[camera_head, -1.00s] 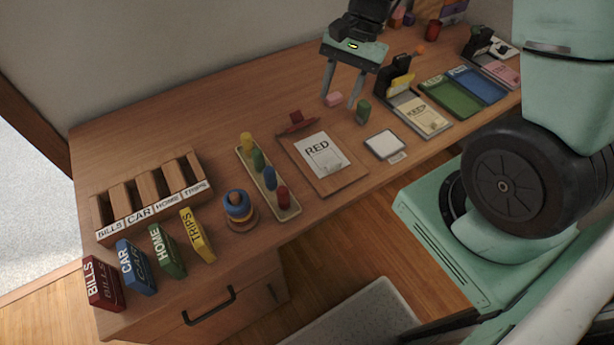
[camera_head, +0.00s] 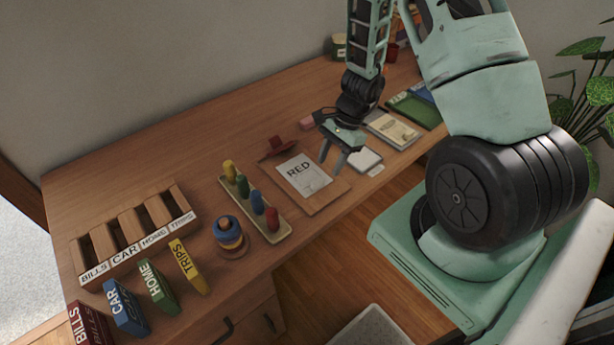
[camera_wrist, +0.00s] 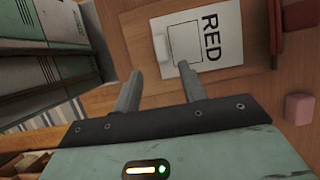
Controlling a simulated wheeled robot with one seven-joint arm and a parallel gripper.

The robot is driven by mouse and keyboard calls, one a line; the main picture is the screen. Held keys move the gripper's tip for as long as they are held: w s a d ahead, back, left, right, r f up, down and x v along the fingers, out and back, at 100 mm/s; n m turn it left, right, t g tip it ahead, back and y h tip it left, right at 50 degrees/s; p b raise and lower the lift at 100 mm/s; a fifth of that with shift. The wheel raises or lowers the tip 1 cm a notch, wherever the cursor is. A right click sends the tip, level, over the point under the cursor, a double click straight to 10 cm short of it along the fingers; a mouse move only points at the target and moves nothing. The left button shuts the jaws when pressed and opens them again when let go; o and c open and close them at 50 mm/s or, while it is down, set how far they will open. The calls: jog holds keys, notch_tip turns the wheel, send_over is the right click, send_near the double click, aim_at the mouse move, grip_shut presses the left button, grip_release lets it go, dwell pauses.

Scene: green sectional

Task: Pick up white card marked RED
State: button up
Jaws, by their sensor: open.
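The white card marked RED (camera_head: 303,176) lies flat on a brown clipboard (camera_head: 322,203) in the middle of the desk. In the wrist view the card (camera_wrist: 222,57) shows just beyond the fingertips, with its lettering at the right. My gripper (camera_head: 333,165) is open and empty. It is above the desk at the right edge of the clipboard, and its fingers point down. In the wrist view the gripper (camera_wrist: 170,80) has its right finger close to the card's near edge. I cannot tell the exact height of the fingertips over the card.
A tray of coloured pegs (camera_head: 252,205) stands left of the clipboard. A white square pad (camera_head: 363,159) lies at its right, and a pink block (camera_wrist: 298,109) is nearby. Labelled blocks and a slotted wooden rack (camera_head: 130,230) fill the left end.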

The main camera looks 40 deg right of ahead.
aim_at(318, 180)
jog(key=shift+a+r+p+x, duration=0.1)
jog(key=shift+a+x, duration=0.1)
jog(key=shift+x, duration=0.8)
jog(key=shift+a+r+p+x, duration=0.1)
jog(key=shift+a+x, duration=0.05)
jog(key=shift+x, duration=0.8)
jog(key=shift+a+p+x, duration=0.1)
jog(key=shift+a+x, duration=0.1)
jog(key=shift+x, duration=0.8)
jog(key=shift+w, duration=0.2)
grip_shut()
